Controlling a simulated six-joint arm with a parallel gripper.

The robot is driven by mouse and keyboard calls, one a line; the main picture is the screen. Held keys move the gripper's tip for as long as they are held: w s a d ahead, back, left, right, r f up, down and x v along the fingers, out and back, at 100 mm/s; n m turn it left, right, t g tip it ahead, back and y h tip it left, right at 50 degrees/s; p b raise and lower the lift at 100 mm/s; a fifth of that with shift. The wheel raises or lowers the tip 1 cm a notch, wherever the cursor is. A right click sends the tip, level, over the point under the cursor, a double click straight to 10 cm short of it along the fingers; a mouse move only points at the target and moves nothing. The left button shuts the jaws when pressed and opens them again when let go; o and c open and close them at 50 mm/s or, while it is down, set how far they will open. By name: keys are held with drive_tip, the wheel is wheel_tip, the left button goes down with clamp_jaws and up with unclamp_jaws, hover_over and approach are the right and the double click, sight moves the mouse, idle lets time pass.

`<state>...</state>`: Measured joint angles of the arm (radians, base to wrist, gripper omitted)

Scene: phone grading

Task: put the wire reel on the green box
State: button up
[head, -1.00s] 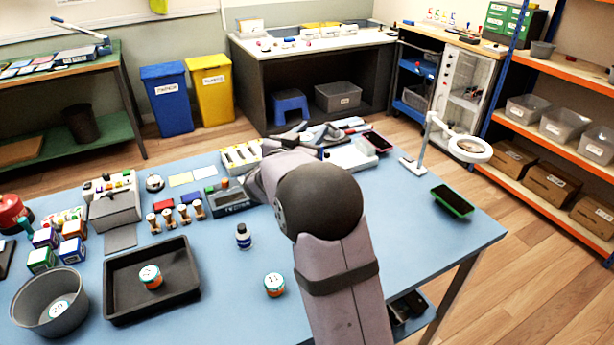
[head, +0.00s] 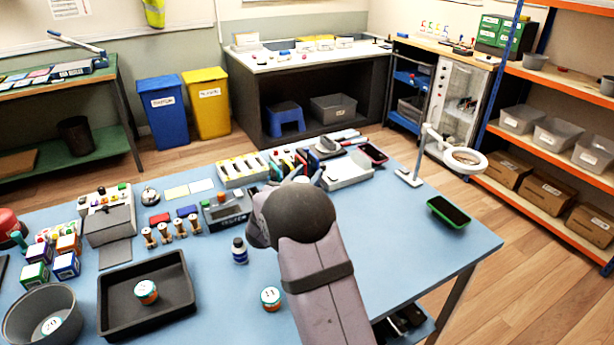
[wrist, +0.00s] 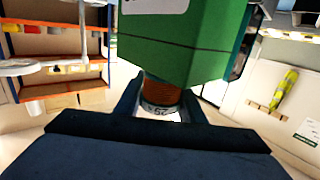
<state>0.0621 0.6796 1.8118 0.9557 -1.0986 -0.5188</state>
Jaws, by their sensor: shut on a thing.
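In the wrist view my gripper (wrist: 161,103) is shut on the wire reel (wrist: 163,93), a copper-brown coil with a pale numbered end. A large green box (wrist: 190,45) with a white label fills the top middle of that view, right against the reel in the picture. I cannot tell whether the reel touches it. The wrist picture appears upside down, so the box seems to lie beneath the reel. In the head view my forearm hides the reel and most of the gripper, which is over the far part of the blue table (head: 395,225).
A black tray (head: 180,290) holds a numbered tin, and another tin (head: 270,298) stands right of it. A small bottle (head: 239,250) is left of my arm. A magnifier lamp (head: 408,178) and a green-edged phone (head: 448,212) are at the right. The table's right front is clear.

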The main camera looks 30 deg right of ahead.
drive_tip(key=shift+f, duration=0.15)
drive_tip(key=shift+f, duration=0.15)
drive_tip(key=o, duration=1)
drive_tip(key=shift+r, duration=0.3)
drive_tip(key=shift+s+a+f, duration=0.1)
drive_tip(key=shift+s+a, duration=0.1)
drive_tip(key=shift+a, duration=0.05)
drive_tip(key=b+v, duration=0.1)
drive_tip(key=v, duration=1)
drive_tip(key=shift+s+a, duration=0.15)
drive_tip(key=shift+s, duration=0.05)
